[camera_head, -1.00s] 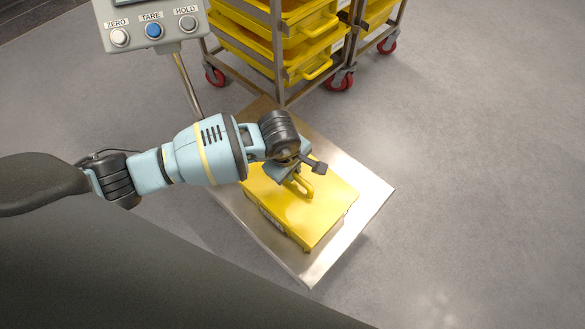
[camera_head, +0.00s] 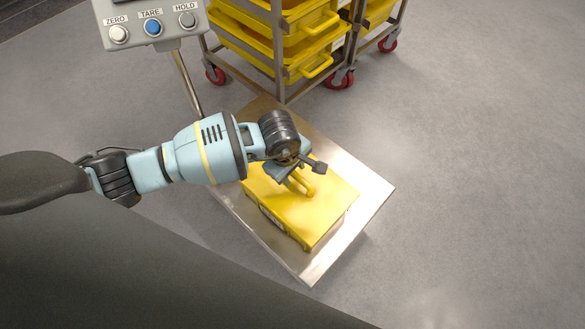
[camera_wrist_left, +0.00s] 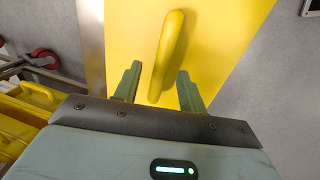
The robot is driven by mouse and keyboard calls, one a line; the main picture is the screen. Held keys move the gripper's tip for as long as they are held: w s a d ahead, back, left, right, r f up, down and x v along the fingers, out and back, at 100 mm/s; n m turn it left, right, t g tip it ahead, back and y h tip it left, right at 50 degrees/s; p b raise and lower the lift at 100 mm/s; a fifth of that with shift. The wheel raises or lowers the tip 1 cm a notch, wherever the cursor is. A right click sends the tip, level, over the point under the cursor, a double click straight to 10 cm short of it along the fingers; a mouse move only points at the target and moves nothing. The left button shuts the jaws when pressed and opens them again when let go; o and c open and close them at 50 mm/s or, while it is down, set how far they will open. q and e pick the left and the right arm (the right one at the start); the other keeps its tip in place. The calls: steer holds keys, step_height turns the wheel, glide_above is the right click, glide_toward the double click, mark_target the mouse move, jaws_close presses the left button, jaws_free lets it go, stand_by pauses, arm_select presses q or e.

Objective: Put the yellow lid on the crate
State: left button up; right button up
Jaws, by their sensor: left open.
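The yellow lid (camera_head: 318,214) lies flat over the crate (camera_head: 272,218), whose side shows below the lid's left edge. Both stand on the metal scale platform (camera_head: 352,225). My left gripper (camera_head: 300,180) is just above the lid at its raised handle (camera_head: 303,185). In the left wrist view the open fingers (camera_wrist_left: 158,85) stand on either side of the yellow handle (camera_wrist_left: 166,55), with gaps to both sides. The lid (camera_wrist_left: 215,35) fills the upper middle of that view. My arm hides the lid's far left part. My right gripper is not in view.
A scale display with buttons (camera_head: 155,32) stands on a post behind the platform. A wheeled metal rack (camera_head: 280,60) with yellow crates (camera_head: 312,30) is beyond the platform. The grey floor (camera_head: 470,180) to the right is clear.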

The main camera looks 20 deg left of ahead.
arm_select(q)
step_height(320, 180, up, 8)
steer(key=s+p, duration=0.1)
steer(key=p, duration=0.1)
steer(key=shift+s+a+f, duration=0.15)
steer(key=shift+s+a, duration=0.1)
steer(key=shift+a, duration=0.05)
